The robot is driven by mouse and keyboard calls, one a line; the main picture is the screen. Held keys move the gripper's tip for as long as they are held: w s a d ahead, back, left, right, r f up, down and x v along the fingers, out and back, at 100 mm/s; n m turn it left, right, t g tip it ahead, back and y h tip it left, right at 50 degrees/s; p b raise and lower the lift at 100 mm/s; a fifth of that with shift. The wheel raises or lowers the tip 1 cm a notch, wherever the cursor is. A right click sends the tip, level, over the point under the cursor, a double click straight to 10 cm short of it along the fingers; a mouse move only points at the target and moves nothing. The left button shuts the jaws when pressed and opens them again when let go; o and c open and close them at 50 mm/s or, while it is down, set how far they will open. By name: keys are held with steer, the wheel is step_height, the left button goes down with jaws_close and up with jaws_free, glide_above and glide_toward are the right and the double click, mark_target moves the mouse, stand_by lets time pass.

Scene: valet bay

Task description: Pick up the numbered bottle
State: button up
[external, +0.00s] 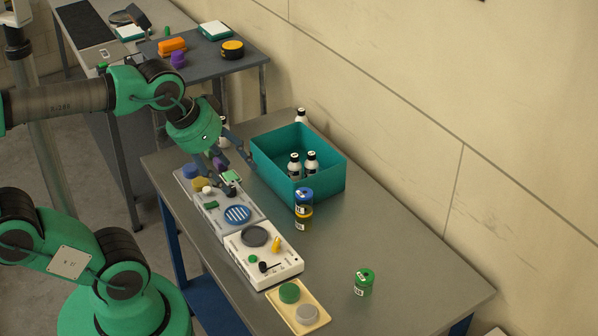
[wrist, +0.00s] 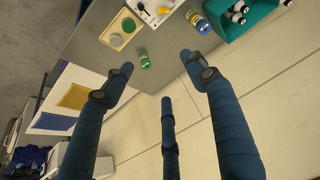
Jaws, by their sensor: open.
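Another similar bottle (external: 301,116) shows behind the crate's far corner, and one more (external: 223,124) is partly hidden behind my wrist. I cannot read a number on any of them. Small bottles (wrist: 237,12) also show in the crate at the top right of the wrist view. My gripper (external: 240,160) is open and empty, left of the crate, above the device row. Its blue fingers (wrist: 160,75) are spread in the wrist view.
A green can (external: 364,282) stands alone at the right. Control panels (external: 262,262) and a cream tray (external: 322,320) line the near edge. The table's right part is mostly clear.

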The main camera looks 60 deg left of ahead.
steer(key=w+a+n+g+y+p, duration=0.1)
steer(key=w+a+n+g+p, duration=0.15)
steer(key=w+a, duration=2.3)
steer(key=w+a+f+n+g, duration=0.15)
steer(key=a+f, duration=0.25)
steer(key=a, duration=0.5)
steer(key=w+a+f, duration=0.3)
steer(key=a+f, duration=0.1)
steer(key=a, duration=0.6)
steer(key=shift+n+g+h, duration=0.5)
steer(key=shift+n+g, duration=0.3)
steer(key=shift+n, duration=0.1)
steer(key=s+a+f, duration=0.1)
steer(key=a+f, duration=0.4)
steer(key=a, duration=0.1)
steer(key=s+a+f, duration=0.1)
steer(key=a+f, duration=0.4)
steer(key=a, duration=0.2)
steer(key=s+a+f+p, duration=0.1)
steer(key=a+f, duration=0.4)
steer(key=a, duration=0.1)
steer(key=shift+s+a, duration=0.1)
steer(key=shift+a, duration=0.05)
steer(key=shift+s+a+f, duration=0.15)
steer(key=shift+a+f, duration=0.1)
steer(key=shift+a, duration=0.15)
